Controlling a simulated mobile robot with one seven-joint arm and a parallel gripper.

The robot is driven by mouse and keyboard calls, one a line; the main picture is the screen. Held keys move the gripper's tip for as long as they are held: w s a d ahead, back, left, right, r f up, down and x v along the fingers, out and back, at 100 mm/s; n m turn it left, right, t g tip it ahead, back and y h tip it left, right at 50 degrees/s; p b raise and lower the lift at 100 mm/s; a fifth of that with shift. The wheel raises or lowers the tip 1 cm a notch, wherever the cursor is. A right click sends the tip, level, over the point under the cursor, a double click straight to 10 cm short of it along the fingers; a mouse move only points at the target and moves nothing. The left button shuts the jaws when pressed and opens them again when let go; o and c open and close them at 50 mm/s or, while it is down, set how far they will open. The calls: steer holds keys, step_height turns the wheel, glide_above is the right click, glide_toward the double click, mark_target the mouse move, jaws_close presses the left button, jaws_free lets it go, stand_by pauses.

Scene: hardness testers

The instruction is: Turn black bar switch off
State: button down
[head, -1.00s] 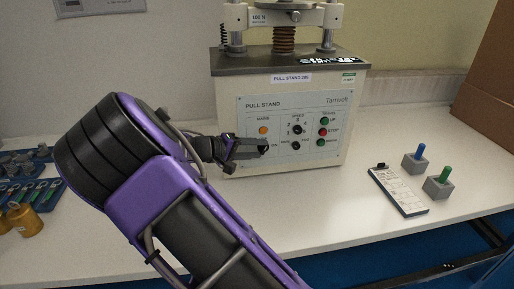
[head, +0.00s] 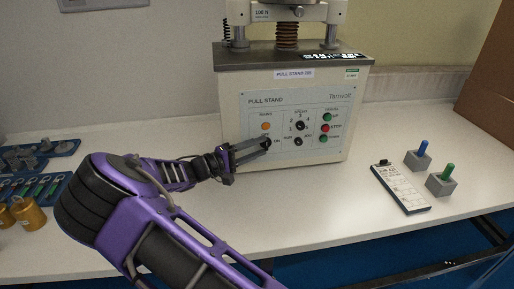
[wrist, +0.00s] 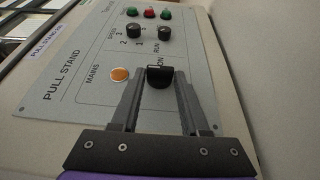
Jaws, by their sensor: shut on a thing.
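The black bar switch (wrist: 160,78) sits under the MAINS label on the pull stand's grey panel (wrist: 85,110), close to the ON mark. My gripper (wrist: 159,88) is shut on the switch, with one finger on each side of it in the wrist view. In the head view my gripper (head: 267,144) reaches the panel's lower left from the left, and its fingertips largely hide the switch. The orange mains lamp (wrist: 120,74) is beside the switch, and above it in the head view (head: 266,126). I cannot tell whether the lamp is lit.
The pull stand (head: 350,85) stands on the white table (head: 300,210). The panel also has a speed knob (head: 299,126), a lower knob (head: 298,142) and green and red buttons (head: 325,128). A clipboard-like card (head: 402,188) and two grey blocks with pegs (head: 441,184) lie at right.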

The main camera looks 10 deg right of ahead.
steer(key=shift+c, duration=2)
jaws_free()
steer(key=shift+d, duration=0.1)
steer(key=p+v, duration=0.1)
steer(key=v, duration=1.6)
steer(key=shift+a, duration=0.3)
steer(key=shift+r, duration=0.1)
